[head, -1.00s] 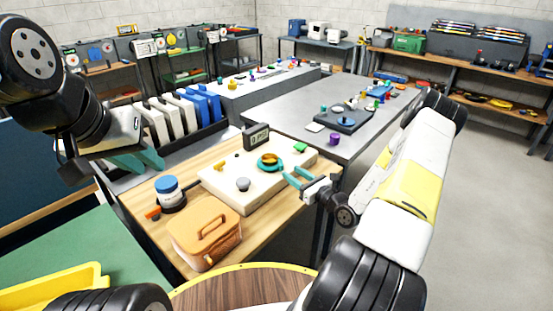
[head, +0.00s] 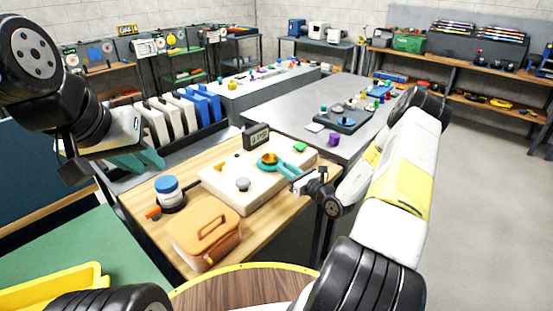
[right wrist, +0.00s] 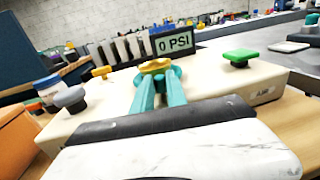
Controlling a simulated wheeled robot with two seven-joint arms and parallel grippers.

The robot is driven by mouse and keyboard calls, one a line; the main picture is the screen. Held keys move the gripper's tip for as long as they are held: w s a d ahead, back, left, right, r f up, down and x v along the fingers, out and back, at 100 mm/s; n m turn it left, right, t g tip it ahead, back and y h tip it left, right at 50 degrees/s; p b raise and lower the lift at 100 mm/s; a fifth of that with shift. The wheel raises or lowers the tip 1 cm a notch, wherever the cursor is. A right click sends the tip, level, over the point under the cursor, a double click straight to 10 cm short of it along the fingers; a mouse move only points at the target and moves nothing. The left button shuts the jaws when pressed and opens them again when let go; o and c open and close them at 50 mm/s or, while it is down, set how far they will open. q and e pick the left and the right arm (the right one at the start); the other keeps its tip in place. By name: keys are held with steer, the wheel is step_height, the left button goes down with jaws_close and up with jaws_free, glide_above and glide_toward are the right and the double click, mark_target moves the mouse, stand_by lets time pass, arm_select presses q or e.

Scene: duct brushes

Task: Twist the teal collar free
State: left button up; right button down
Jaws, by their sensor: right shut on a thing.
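The teal collar (head: 263,163) sits around a brass-yellow fitting (head: 269,158) on a cream block (head: 225,190) on the wooden bench. My right gripper (head: 277,165) reaches in from the right, its teal fingers shut on the collar. In the right wrist view, the right gripper (right wrist: 158,80) points at the yellow fitting (right wrist: 155,65), and its fingers largely hide the collar. My left gripper (head: 145,160) hangs empty at the left above the bench's edge, its teal fingers apart.
A display (right wrist: 174,44) behind the block reads 0 PSI. A grey knob (head: 242,184) and a green knob (head: 300,147) stand on the block. A tan case (head: 205,238) and a blue-lidded jar (head: 168,187) stand near it. A grey table (head: 290,122) lies behind.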

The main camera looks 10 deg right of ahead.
steer(key=shift+w+d+n+g+y, duration=0.25)
steer(key=shift+d+n+g+y, duration=0.15)
steer(key=shift+n+y, duration=0.2)
steer(key=shift+w+d+n+g+y, duration=0.25)
steer(key=shift+n+g+y, duration=0.25)
steer(key=shift+y, duration=0.2)
steer(key=n+g+y, duration=0.1)
steer(key=w+d+n+g+y, duration=0.1)
steer(key=g, duration=0.1)
steer(key=shift+w+n+y, duration=0.25)
steer(key=shift+n+y, duration=0.05)
steer(key=shift+y, duration=0.1)
steer(key=n+g+y, duration=0.1)
steer(key=w+n+g+y, duration=0.1)
steer(key=g, duration=0.1)
steer(key=w+d+n+g, duration=0.1)
steer(key=shift+w+n+g+y, duration=0.15)
steer(key=shift+n+g+y, duration=0.15)
steer(key=shift+g+y, duration=0.1)
steer(key=shift+w+n+g+y, duration=0.2)
steer(key=shift+w+n+g, duration=0.25)
steer(key=shift+g, duration=0.3)
steer(key=shift+w+n+g+y, duration=0.2)
steer(key=shift+n+g, duration=0.35)
steer(key=shift+g, duration=0.2)
steer(key=shift+w+g, duration=0.1)
steer(key=shift+g, duration=0.2)
steer(key=c, duration=1.3)
jaws_free()
steer(key=shift+d, duration=0.15)
